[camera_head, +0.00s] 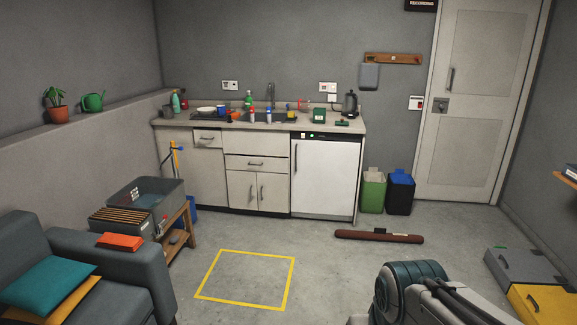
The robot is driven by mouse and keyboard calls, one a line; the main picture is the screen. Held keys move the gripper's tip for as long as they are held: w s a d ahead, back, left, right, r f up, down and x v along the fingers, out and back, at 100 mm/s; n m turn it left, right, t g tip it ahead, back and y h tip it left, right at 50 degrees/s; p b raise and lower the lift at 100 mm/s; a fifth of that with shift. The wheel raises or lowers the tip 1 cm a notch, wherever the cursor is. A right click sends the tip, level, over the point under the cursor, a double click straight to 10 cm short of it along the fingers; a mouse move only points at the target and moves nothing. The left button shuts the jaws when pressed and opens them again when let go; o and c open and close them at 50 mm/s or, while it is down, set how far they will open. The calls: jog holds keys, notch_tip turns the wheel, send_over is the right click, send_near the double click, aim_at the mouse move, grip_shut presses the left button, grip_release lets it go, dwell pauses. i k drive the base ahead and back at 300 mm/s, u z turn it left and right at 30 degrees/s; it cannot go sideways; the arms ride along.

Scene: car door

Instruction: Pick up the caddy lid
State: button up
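On the right part of the kitchen counter (180,122) a small dark green box (319,115) stands, which looks like the caddy. A flat, dark green piece (341,123) lies to its right on the counter, in front of the kettle; it looks like the caddy lid, but it is too small to be sure. Part of my arm shows at the bottom right, well short of the counter. My gripper is not in view.
A black kettle (350,104) stands behind the flat green piece. The middle floor, with a yellow square outline (222,251), is clear.

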aim_at(342, 122)
jog(key=z, duration=0.3)
jog(key=i, duration=3.05)
jog(key=u, duration=0.65)
jog(key=i, duration=0.4)
jog(key=u, duration=0.3)
